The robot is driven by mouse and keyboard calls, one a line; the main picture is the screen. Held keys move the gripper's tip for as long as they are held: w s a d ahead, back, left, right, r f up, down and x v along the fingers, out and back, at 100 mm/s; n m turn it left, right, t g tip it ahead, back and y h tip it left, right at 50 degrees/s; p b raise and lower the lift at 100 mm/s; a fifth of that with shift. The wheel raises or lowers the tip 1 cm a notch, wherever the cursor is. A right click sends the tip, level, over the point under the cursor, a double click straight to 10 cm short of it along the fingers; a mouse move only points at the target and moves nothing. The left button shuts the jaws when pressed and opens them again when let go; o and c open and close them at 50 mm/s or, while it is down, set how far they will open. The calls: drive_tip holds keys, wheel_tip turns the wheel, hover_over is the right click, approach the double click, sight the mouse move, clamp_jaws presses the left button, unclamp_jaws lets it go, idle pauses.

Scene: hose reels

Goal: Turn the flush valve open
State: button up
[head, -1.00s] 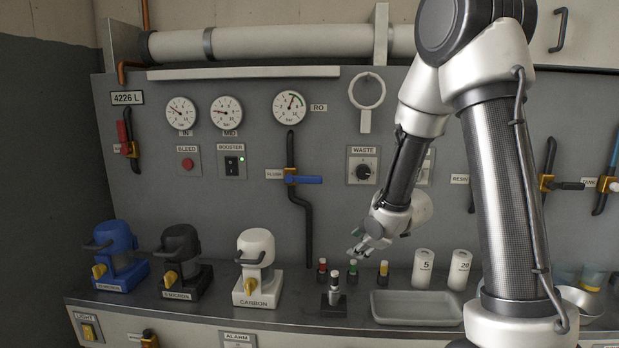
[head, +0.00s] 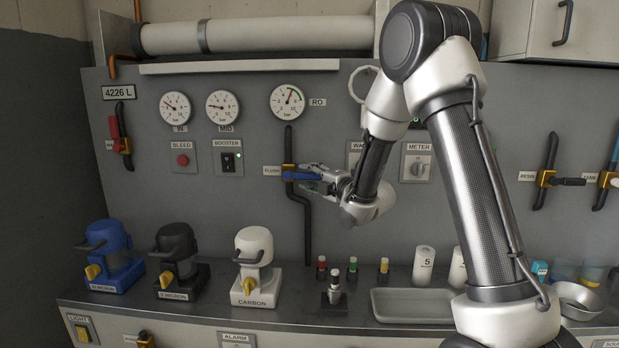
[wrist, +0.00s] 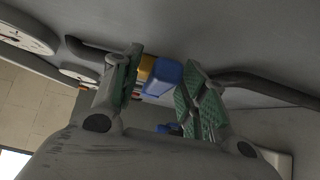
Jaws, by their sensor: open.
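The flush valve has a blue lever handle (head: 302,176) on a brass body (head: 288,172), set in a dark vertical pipe on the grey panel. The lever lies horizontal, pointing right, across the pipe. My gripper (head: 312,178) is at the lever, coming from the right. In the wrist view my gripper (wrist: 163,88) is open, with its green-padded fingers on either side of the blue lever (wrist: 164,78). The brass body (wrist: 146,70) shows behind the left finger. I cannot tell whether either finger touches the lever. The fingers partly cover the lever's end in the head view.
The FLUSH label (head: 272,170) is left of the valve. Gauges (head: 287,101) are above it. Below, the counter holds the carbon filter housing (head: 254,262), small capped vials (head: 352,268) and a grey tray (head: 412,312).

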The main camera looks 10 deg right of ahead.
drive_tip(key=shift+w+a, duration=0.15)
drive_tip(key=shift+w, duration=0.15)
clamp_jaws()
